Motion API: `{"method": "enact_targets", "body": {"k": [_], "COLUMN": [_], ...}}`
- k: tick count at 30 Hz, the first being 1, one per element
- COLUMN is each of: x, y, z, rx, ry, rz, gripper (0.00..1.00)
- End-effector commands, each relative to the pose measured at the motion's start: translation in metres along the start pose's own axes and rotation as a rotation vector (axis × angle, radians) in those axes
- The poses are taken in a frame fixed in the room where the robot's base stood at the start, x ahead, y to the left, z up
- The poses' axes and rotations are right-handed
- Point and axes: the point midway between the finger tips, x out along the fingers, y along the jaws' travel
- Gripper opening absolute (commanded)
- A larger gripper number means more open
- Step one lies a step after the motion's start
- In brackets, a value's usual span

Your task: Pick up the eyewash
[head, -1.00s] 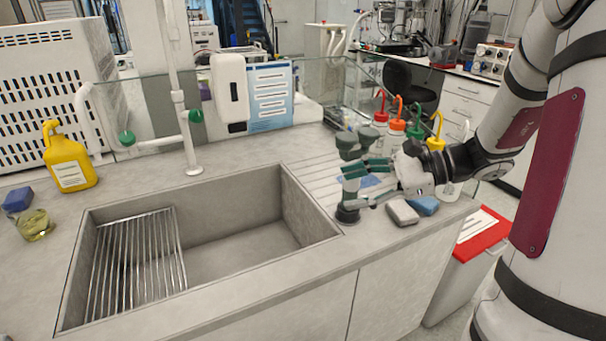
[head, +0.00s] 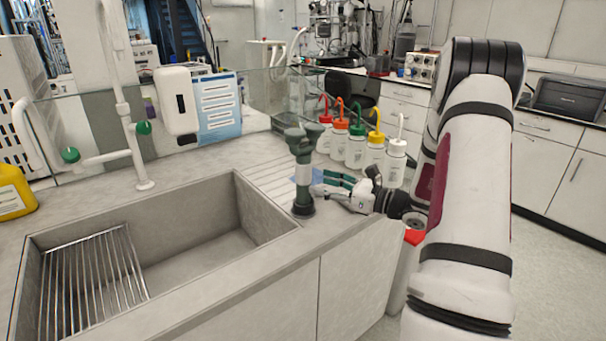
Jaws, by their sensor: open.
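The eyewash (head: 304,172) is a dark green upright fixture with two heads at its top and a pale band round its stem. It stands on a dark round base on the counter, just right of the sink. My gripper (head: 318,182) is just right of the stem in the head view, with its teal fingers pointing left towards it. The fingers are open. I cannot tell whether they touch the stem, and nothing shows held between them.
The sink (head: 255,215) with a wire rack (head: 92,280) lies left of the eyewash. Several wash bottles with coloured caps, such as a yellow-capped one (head: 375,155), stand behind my gripper. A glass screen (head: 258,100) runs along the counter's back. A red-lidded bin (head: 412,240) stands below my arm.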

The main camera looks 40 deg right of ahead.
Motion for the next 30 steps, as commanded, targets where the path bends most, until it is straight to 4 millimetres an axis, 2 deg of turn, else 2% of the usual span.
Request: {"method": "enact_targets", "body": {"k": [2,10,19,26,28,30], "x": [0.009,0.024,0.064,0.066,0.066,0.066], "y": [0.001,0.001,0.001,0.000,0.000,0.000], "z": [0.000,0.001,0.003,0.003,0.003,0.003], "rx": [0.000,0.000,0.001,0.001,0.001,0.001], "ry": [0.000,0.000,0.001,0.001,0.001,0.001], "rz": [0.002,0.003,0.002,0.000,0.000,0.000], "gripper": [0.57,0.57,0.57,0.57,0.46,0.30]}}
